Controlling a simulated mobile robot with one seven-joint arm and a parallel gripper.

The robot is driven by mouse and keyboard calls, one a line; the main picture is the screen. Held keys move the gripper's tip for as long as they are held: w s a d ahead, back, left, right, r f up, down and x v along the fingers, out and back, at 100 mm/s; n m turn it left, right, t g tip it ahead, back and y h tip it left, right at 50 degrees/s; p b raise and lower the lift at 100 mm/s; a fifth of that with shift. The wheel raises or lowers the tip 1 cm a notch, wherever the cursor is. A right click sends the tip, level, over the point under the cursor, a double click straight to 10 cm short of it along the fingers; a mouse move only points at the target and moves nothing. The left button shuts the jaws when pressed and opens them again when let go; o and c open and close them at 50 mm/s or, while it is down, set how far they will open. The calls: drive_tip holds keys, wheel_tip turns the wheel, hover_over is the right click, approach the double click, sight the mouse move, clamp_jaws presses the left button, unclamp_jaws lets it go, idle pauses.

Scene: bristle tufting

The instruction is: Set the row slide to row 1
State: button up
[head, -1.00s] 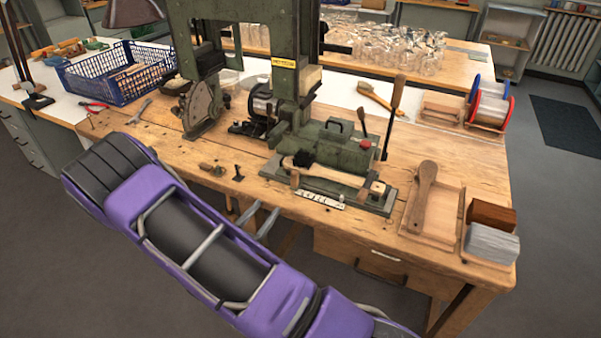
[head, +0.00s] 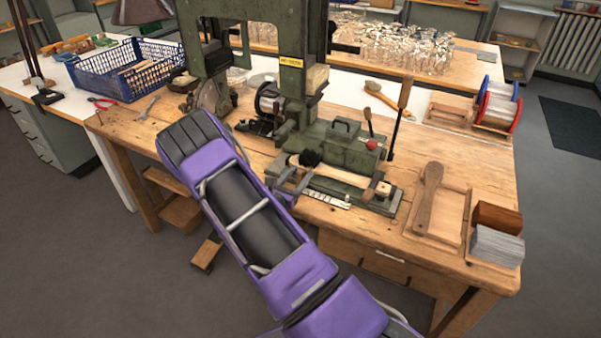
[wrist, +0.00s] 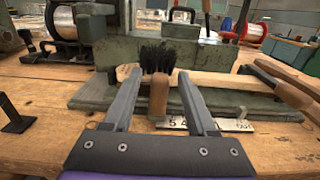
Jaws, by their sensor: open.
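The green tufting machine (head: 345,150) stands on the workbench. At its front edge lies a white number plate (head: 327,198); in the wrist view the plate (wrist: 178,123) shows a 5 and a 4. A rounded wooden peg (wrist: 158,96), seemingly the row slide's knob, stands at the plate's left end. My gripper (wrist: 158,78) is open, with one finger on each side of the peg and a visible gap at both. The slide's exact row cannot be read.
A brush with black bristles (head: 309,158) and a wooden handle lies on the machine just behind the plate. A lever with a red knob (head: 371,145) rises at the right. A wooden paddle (head: 428,200) and blocks (head: 496,245) lie further right. A small dark post (wrist: 14,118) is at left.

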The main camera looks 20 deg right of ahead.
drive_tip(key=shift+w+d, duration=0.35)
drive_tip(key=shift+d, duration=0.15)
clamp_jaws()
idle(1.2)
